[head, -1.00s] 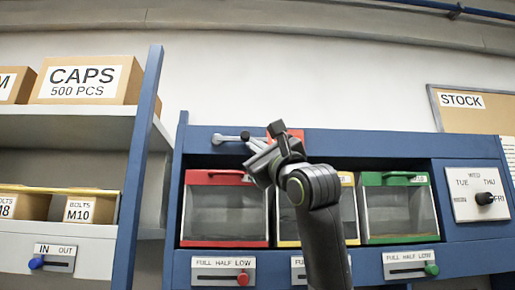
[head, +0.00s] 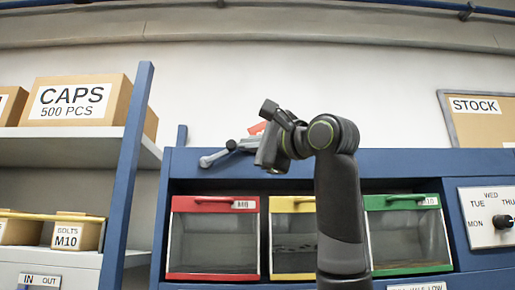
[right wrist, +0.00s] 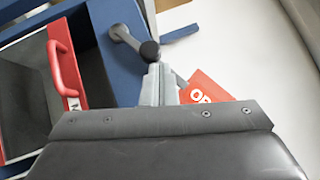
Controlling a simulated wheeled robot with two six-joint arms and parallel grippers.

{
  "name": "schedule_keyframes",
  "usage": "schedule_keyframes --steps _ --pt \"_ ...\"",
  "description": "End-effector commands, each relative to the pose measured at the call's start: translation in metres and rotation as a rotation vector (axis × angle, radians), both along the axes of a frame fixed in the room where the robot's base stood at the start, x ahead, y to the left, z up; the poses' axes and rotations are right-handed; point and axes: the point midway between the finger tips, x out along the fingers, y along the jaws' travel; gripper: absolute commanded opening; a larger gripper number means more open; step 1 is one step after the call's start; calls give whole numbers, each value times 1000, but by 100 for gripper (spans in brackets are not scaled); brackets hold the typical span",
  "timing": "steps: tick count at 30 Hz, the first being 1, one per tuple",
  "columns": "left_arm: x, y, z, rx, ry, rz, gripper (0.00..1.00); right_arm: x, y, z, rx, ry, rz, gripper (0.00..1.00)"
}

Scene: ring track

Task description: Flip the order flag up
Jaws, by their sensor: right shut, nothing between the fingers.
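The order flag is a red plate (head: 258,128) above the blue rack's top edge, mostly hidden behind my right gripper in the head view. Its visible corner looks tilted there. In the right wrist view the red plate (right wrist: 207,88) shows white letters "OR", the rest hidden by my gripper body. A grey lever (head: 213,159) with a black knob (head: 231,145) is mounted on the rack left of the flag. My right gripper (head: 247,146) is shut and empty, its tips close to the knob. In the wrist view the knob (right wrist: 150,50) overlaps the tips; contact is unclear. My left gripper is out of view.
Below are bins with a red handle (head: 213,201), a yellow handle (head: 292,200) and a green handle (head: 403,200). A day dial (head: 503,221) is at right. A shelf post (head: 127,180) stands at left. The wall above is clear.

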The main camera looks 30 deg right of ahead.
Motion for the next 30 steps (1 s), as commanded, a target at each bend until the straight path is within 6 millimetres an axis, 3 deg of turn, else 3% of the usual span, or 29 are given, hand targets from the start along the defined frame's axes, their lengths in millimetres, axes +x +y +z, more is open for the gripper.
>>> schedule_keyframes --steps 16,30 --pt "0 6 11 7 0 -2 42 14 24 42 -28 17 4 0" --pt "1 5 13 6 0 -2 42 28 46 60 -27 16 2 0"
